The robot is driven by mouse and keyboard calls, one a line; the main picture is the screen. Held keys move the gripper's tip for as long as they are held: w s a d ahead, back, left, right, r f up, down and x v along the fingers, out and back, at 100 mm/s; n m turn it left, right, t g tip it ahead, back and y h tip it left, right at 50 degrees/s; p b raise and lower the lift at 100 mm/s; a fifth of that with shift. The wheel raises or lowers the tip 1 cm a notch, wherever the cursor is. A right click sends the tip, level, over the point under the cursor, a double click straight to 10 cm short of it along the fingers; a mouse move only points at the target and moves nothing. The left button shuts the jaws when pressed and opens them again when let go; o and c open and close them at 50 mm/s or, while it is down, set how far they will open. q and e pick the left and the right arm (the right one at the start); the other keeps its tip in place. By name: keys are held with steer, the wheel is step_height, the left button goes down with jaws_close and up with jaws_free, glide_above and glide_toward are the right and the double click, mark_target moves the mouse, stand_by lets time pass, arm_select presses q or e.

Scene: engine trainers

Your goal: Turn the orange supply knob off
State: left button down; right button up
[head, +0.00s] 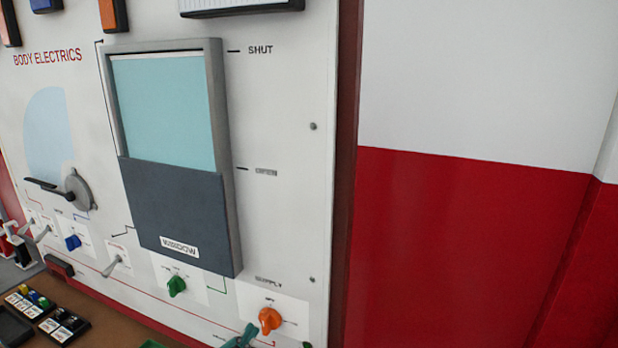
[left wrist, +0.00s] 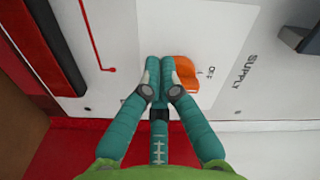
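The orange supply knob (head: 270,319) sits low on the white panel, under the SUPPLY label. In the left wrist view the orange knob (left wrist: 185,73) shows just right of my fingertips, with the word OFF beside it. My left gripper (head: 240,338) is at the bottom of the head view, left of and below the knob. In the left wrist view the teal fingers of my left gripper (left wrist: 160,72) are together, with nothing seen between them. They overlap the knob's near edge; I cannot tell whether they touch it. My right gripper is not in view.
A green knob (head: 177,286), a toggle switch (head: 112,265) and a blue knob (head: 72,242) line the panel to the left. The window unit (head: 184,205) stands above. A brown bench (head: 125,320) with small trays runs below. A red and white wall lies right.

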arm_select(q)
steer(key=p+v, duration=0.2)
steer(key=v, duration=0.4)
stand_by(0.3)
